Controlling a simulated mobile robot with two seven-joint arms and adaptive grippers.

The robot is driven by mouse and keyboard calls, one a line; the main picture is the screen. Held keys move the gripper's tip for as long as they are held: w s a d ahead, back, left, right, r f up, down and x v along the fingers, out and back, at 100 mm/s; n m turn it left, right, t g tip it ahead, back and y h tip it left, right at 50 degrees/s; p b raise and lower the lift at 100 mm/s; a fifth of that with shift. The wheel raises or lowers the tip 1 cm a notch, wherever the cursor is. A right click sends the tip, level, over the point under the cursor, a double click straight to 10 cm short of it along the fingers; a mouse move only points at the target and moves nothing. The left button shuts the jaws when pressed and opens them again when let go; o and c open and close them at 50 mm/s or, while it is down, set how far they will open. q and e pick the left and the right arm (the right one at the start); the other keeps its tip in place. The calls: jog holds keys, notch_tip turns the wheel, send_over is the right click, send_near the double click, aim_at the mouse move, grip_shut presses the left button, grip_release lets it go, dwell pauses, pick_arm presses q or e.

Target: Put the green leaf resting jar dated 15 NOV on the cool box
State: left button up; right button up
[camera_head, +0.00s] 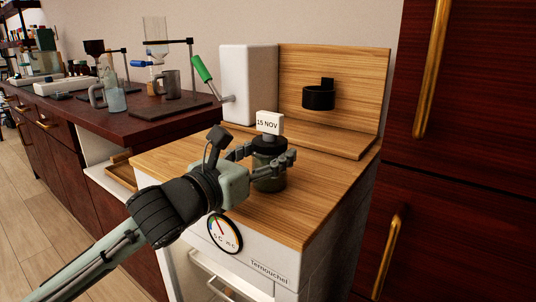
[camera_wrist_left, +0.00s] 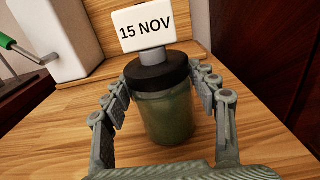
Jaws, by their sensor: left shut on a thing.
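The jar (camera_head: 270,181) has a dark lid, a greenish body and a white tag (camera_head: 269,122) reading 15 NOV. It is upright at the wooden top (camera_head: 318,204) of the white cool box (camera_head: 263,262), which has a round dial on its front. I cannot tell whether its base touches the wood. My left gripper (camera_head: 276,160) is shut on the jar, with a finger on each side. The left wrist view also shows the jar (camera_wrist_left: 168,117) between the fingers, with its tag (camera_wrist_left: 144,27) facing me. My right gripper is not in view.
A white block with a green-handled lever (camera_head: 203,69) and a wooden back panel with a black ring holder (camera_head: 319,97) stand behind the jar. A dark counter (camera_head: 130,122) with glassware is at the left. A tall dark red cabinet (camera_head: 462,170) is at the right.

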pick_arm(q)
jog(key=o, duration=1.3)
